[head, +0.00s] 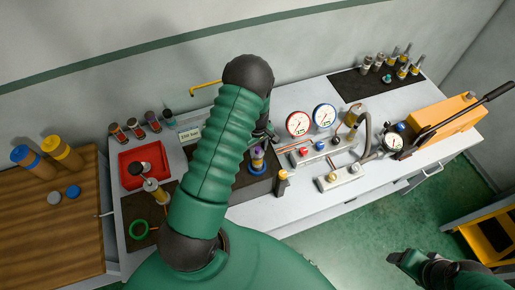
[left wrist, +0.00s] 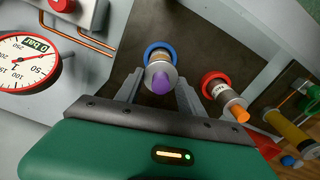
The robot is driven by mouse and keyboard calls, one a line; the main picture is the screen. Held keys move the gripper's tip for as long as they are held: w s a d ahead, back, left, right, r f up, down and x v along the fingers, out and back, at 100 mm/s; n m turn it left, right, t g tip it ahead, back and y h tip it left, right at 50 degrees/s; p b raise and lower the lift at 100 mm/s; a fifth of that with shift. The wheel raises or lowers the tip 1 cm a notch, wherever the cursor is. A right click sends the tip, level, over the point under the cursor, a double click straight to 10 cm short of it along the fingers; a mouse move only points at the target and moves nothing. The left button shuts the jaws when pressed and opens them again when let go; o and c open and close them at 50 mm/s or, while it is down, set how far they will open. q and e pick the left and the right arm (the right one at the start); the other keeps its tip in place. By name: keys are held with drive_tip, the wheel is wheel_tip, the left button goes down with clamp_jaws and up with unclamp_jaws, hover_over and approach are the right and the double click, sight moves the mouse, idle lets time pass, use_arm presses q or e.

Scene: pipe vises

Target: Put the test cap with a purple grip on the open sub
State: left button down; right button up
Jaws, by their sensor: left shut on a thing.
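The test cap with a purple grip (left wrist: 162,82) is between the two fingers of my left gripper (left wrist: 160,92), which is shut on it. In the left wrist view, a blue ring (left wrist: 158,48) shows around or just behind the cap; I cannot tell if they touch. In the head view the purple piece (head: 257,154) shows just right of my green left arm, over the dark mat. My right gripper (head: 407,262) is at the lower right, away from the bench, its jaws unclear. I cannot make out for sure which piece is the open sub.
A piece with a red ring and orange tip (left wrist: 228,95) stands close beside the left gripper.

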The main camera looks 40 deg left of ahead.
use_arm(q)
drive_tip(key=shift+f, duration=0.15)
drive_tip(key=shift+a+f+b, duration=0.1)
drive_tip(key=shift+f+b, duration=0.25)
drive_tip(key=shift+f, duration=0.1)
drive_tip(key=shift+f+b, duration=0.65)
drive_tip(key=shift+f, duration=0.1)
drive_tip(key=c, duration=0.6)
unclamp_jaws()
drive_tip(key=shift+r, duration=0.1)
drive_tip(key=shift+c, duration=0.2)
